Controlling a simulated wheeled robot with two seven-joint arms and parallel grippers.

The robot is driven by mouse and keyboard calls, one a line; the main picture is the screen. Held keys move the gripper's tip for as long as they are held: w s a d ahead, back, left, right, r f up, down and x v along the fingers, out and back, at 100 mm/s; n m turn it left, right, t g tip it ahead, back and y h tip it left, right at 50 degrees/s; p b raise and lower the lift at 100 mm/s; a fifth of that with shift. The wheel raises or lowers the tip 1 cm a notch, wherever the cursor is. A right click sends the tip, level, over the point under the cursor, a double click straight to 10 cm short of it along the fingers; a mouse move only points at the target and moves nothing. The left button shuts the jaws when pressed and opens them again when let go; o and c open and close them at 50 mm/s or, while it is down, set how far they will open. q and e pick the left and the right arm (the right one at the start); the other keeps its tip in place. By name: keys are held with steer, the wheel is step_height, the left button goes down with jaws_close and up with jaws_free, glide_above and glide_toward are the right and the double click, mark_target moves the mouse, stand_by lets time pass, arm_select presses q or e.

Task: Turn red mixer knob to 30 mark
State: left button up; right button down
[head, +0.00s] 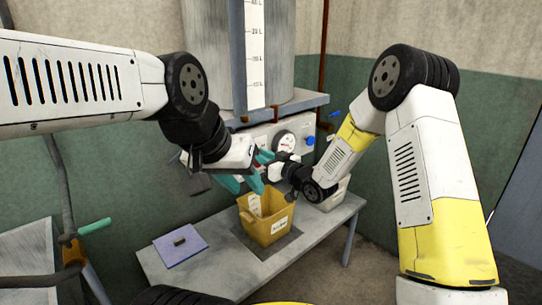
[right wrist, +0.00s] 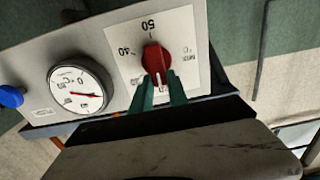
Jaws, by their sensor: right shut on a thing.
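In the right wrist view a red mixer knob (right wrist: 153,57) sits on a white dial plate (right wrist: 184,36) marked 40 and 50. A pale pointer line on the knob points down the picture, between my fingers. My left gripper (head: 246,174) is open and empty, in front of the panel and above the yellow bin.
A round gauge (right wrist: 80,91) and a blue knob (right wrist: 10,97) are beside the dial on the panel. A white tub (head: 337,195) stands behind my right gripper.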

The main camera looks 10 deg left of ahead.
steer(key=shift+w+d+m, duration=0.1)
steer(key=shift+m, duration=0.2)
steer(key=shift+w+d+f+m, duration=0.2)
steer(key=shift+w+m, duration=0.05)
steer(key=shift+m, duration=1.6)
steer(key=shift+w+d+f+m, duration=0.15)
steer(key=shift+w+f+m, duration=0.05)
steer(key=shift+m, duration=1.6)
steer(key=shift+w+d+f+m, duration=0.2)
steer(key=shift+w+m, duration=0.05)
steer(key=shift+m, duration=1.6)
steer(key=c, duration=1.3)
jaws_free()
steer(key=shift+v, duration=3.9)
